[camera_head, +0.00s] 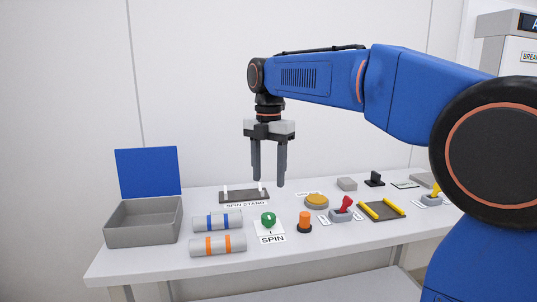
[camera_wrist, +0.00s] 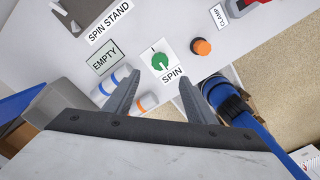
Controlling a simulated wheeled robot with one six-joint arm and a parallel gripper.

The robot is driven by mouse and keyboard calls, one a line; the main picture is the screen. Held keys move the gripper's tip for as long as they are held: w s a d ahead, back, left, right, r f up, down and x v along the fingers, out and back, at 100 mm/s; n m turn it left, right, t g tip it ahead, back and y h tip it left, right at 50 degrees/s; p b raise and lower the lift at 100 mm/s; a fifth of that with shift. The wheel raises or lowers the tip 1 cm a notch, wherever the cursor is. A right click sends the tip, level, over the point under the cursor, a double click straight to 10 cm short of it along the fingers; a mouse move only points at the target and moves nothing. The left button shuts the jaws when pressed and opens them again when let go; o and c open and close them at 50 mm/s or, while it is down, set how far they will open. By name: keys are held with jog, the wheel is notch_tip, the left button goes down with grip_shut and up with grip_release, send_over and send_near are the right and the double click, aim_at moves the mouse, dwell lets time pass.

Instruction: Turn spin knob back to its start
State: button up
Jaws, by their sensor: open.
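The spin knob (camera_head: 268,219) is green and round, on a white plate labelled SPIN (camera_head: 272,239) near the table's front. In the wrist view the knob (camera_wrist: 160,61) carries a white pointer line, and the SPIN label (camera_wrist: 172,75) lies beside it. My gripper (camera_head: 268,184) hangs fingers-down above the table, above and behind the knob in the head view. It is open and empty. In the wrist view my gripper's fingers (camera_wrist: 160,88) are spread apart, with the knob visible between and beyond them. The fingers do not touch the knob.
An orange button (camera_head: 305,222) stands right of the knob. Two grey cylinders, one blue-banded (camera_head: 217,222) and one orange-banded (camera_head: 217,245), lie left. The spin stand (camera_head: 245,196) is behind. A grey box (camera_head: 145,223) with a blue lid, a red-handled clamp (camera_head: 342,211) and a yellow-barred tray (camera_head: 373,219) flank these.

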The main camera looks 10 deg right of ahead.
jog(key=shift+r, duration=2.8)
jog(key=s+d+f+m+t, duration=0.1)
jog(key=s+d+f+m, duration=0.3)
jog(key=s+f+m, duration=0.5)
jog(key=s+d+f+m+t, duration=0.2)
jog(key=s+d+f+m, duration=0.2)
jog(key=s+f+m, duration=0.5)
jog(key=s+d+f+m+t, duration=0.1)
jog(key=s+d+f+m, duration=0.3)
jog(key=s+f+m, duration=0.4)
jog(key=shift+s+f+m+t, duration=0.4)
jog(key=shift+s+f, duration=0.1)
jog(key=shift+s, duration=0.6)
jog(key=shift+d, duration=0.1)
